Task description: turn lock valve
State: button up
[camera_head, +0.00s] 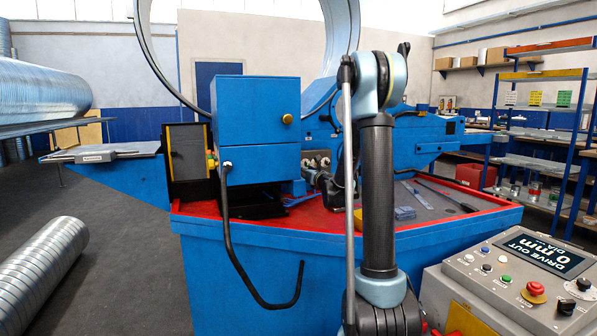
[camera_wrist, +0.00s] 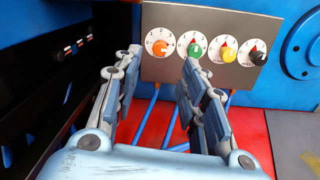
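A grey valve panel (camera_wrist: 207,22) stands ahead in the wrist view. It carries a row of round dials with an orange knob (camera_wrist: 161,49), a green knob (camera_wrist: 194,50), a yellow knob (camera_wrist: 227,55) and a black knob (camera_wrist: 258,58). Their labels are too small to read, so I cannot tell which is the lock valve. My gripper (camera_wrist: 162,62) is open and empty. Its fingers point at the panel, with the orange knob between their tips and the right finger close to the green knob. Whether they touch is unclear.
Blue hoses (camera_wrist: 148,116) run below the panel over a red surface. A blue machine housing (camera_head: 257,110) stands left of my gripper in the head view. A control console (camera_head: 510,285) is at the lower right. A dark slotted frame (camera_wrist: 50,75) is at left in the wrist view.

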jog(key=x, duration=0.8)
jog(key=shift+w, duration=0.3)
jog(key=shift+a, duration=0.15)
grip_shut()
